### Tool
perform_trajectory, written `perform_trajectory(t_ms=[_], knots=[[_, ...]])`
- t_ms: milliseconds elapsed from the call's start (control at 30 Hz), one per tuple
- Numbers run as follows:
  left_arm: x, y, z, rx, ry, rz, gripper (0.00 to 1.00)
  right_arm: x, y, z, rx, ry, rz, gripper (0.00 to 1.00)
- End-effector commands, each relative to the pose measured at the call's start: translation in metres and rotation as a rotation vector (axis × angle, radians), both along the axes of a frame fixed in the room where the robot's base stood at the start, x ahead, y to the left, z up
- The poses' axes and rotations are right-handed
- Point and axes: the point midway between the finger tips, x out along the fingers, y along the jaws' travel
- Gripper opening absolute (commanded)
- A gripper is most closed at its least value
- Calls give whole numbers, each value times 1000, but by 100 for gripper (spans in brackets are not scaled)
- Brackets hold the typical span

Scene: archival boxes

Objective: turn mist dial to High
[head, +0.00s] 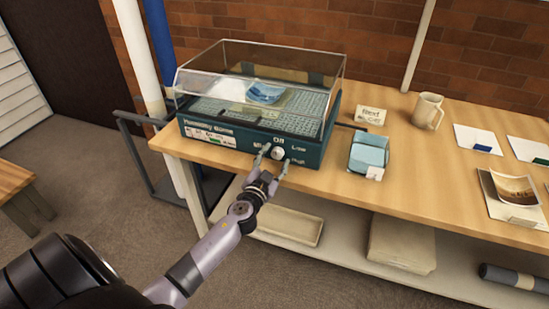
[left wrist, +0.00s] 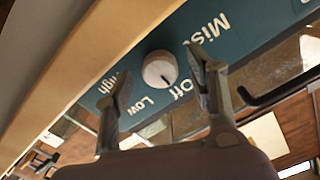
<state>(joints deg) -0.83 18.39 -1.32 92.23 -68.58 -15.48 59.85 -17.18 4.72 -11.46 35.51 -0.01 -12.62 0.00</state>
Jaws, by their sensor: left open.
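The mist dial (head: 278,153) is a small pale round knob on the front panel of a teal box (head: 215,137) with a clear lid. In the left wrist view the dial (left wrist: 158,68) has a dark mark that appears to point toward the "Off" label. "Low" and "High" are printed around it. My left gripper (head: 274,160) is open in front of the panel, its fingers on either side of the dial. The left wrist view shows the left gripper (left wrist: 160,66) with the dial between its fingertips; contact cannot be told. My right gripper is not in view.
The box stands on a wooden table (head: 330,190). A lower shelf holds a shallow tray (head: 287,226) and a box (head: 401,243).

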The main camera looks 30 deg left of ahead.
Motion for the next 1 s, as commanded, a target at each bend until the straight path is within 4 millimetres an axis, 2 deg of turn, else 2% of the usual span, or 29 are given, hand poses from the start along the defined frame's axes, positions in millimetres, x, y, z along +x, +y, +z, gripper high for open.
perform_trajectory(t_ms=[333,1000], knots=[[3,1,0,0,0,0,51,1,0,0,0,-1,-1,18],[3,1,0,0,1,0,6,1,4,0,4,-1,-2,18]])
